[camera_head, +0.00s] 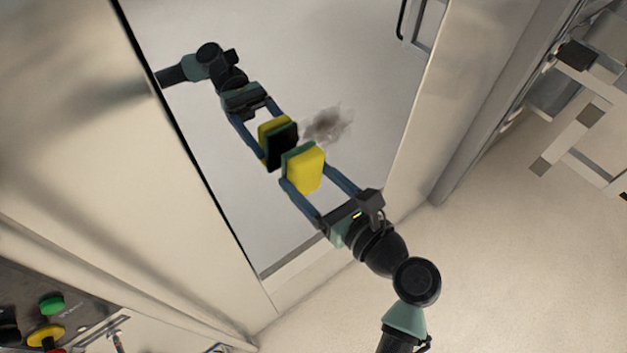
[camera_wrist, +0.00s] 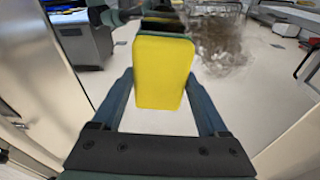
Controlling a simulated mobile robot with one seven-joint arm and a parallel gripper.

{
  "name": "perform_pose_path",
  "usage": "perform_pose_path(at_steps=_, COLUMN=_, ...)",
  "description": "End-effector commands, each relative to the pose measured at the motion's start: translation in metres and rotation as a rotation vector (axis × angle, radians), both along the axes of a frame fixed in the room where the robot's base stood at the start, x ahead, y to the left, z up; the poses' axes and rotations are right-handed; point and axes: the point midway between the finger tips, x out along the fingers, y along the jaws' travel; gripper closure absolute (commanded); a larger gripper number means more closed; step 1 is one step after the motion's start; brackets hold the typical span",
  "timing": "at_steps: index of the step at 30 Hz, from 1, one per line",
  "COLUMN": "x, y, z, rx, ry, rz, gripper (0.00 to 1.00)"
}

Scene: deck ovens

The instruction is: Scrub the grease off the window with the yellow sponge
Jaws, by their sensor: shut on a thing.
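The yellow sponge (camera_head: 304,171) has a dark green scrub side turned to the window (camera_head: 300,222). My gripper (camera_head: 303,178) is shut on the sponge from its two sides. The sponge is close to the glass, next to its own reflection; I cannot tell whether it touches. A grey-brown grease smudge (camera_head: 328,123) is on the window, just above and right of the sponge. In the wrist view the sponge (camera_wrist: 163,70) stands between the fingers, and the grease (camera_wrist: 222,45) is to its upper right.
A pale frame (camera_head: 420,110) borders the glass on the right, and a pale panel (camera_head: 110,150) with a dark edge on the left. A control panel with a green button (camera_head: 51,303) and a yellow one (camera_head: 45,336) is at lower left. The glass mirrors my arm.

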Motion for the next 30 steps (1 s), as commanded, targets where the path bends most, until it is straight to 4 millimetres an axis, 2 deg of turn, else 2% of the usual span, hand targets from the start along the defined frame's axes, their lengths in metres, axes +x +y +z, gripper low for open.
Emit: perform_pose_path(at_steps=30, x=0.0093, y=0.0064, z=0.0006, rx=-0.001, ry=-0.001, rz=0.000, gripper=0.68)
